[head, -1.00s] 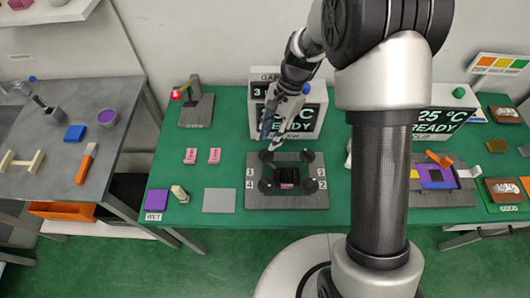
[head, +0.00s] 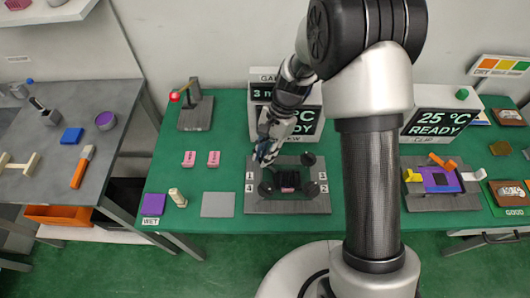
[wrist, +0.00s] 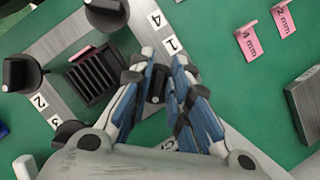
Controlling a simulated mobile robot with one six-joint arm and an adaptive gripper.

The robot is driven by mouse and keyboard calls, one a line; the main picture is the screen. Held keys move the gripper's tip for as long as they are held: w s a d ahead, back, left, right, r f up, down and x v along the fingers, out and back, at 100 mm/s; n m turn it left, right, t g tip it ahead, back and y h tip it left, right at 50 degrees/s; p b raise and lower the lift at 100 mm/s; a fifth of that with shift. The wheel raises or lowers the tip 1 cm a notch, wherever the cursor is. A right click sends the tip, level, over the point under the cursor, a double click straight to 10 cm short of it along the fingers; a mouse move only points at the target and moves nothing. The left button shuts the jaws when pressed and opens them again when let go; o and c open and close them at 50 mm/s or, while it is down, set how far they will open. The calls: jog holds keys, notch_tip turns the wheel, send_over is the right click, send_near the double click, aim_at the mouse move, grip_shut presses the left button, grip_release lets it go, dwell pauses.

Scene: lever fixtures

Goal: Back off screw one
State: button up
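The grey fixture plate (head: 260,207) lies on the green table, with numbered corners, black knob-headed screws and a dark finned block (head: 290,180) in its middle. Label 1 (wrist: 168,44) shows just beyond my fingertips in the wrist view. My gripper (head: 264,158) points down at the plate's back left corner; it also shows in the wrist view (wrist: 163,60). Its fingers stand apart on both sides of screw one (wrist: 155,86), which the fingers partly hide. I cannot see clear contact. Other screws stand at the remaining corners, such as screw two (wrist: 20,73).
A display box reading READY (head: 310,128) stands close behind the plate. Two pink tags (head: 201,158) and a grey pad (head: 217,204) lie to the left. A second fixture (head: 440,190) is at the right, past my arm.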

grip_shut()
